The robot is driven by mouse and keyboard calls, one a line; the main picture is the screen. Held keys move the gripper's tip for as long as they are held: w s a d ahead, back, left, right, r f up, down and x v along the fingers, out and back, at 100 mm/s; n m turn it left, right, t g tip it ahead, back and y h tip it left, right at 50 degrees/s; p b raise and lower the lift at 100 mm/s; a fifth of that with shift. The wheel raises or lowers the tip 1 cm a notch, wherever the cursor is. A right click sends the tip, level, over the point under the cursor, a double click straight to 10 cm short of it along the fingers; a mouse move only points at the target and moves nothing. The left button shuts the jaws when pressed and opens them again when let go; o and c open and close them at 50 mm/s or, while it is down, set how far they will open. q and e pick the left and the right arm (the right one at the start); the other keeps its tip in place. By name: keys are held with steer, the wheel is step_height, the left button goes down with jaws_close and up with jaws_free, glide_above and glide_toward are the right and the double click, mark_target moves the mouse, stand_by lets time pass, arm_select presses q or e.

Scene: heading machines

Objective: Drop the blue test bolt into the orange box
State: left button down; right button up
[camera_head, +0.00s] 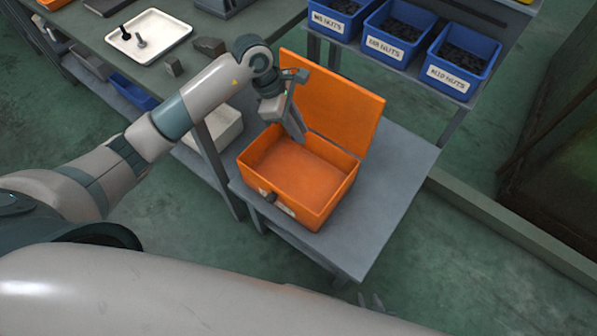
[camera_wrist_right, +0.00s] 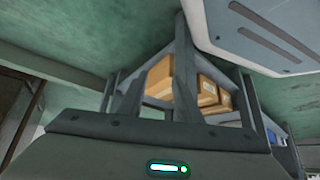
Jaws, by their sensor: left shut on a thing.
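The orange box (camera_head: 325,195) stands on a grey table with its lid (camera_head: 335,100) raised at the back. Its inside looks empty where I can see it. My left gripper (camera_head: 301,136) points down over the back left part of the box's opening, in front of the lid. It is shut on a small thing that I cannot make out. I cannot pick out the blue test bolt in either view. My right gripper (camera_head: 374,302) shows only by its fingertips at the bottom of the head view. In the right wrist view its fingers (camera_wrist_right: 157,95) are apart with nothing between them.
A white tray (camera_head: 177,42) with a black bolt (camera_head: 125,33) and a grey bolt (camera_head: 140,40) lies on the bench at upper left. Blue bins (camera_head: 462,82) of nuts stand at upper right. The grey table (camera_head: 395,190) is clear right of the box.

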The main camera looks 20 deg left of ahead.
arm_select(q)
steer(key=shift+w+a+n+t, duration=0.2)
steer(key=shift+w+n+t, duration=0.3)
steer(key=shift+n, duration=0.5)
steer(key=shift+w+a+f+n, duration=0.1)
steer(key=shift+w+n, duration=0.15)
steer(key=shift+n, duration=0.05)
arm_select(e)
steer(key=shift+s+a, duration=0.1)
steer(key=shift+a, duration=0.2)
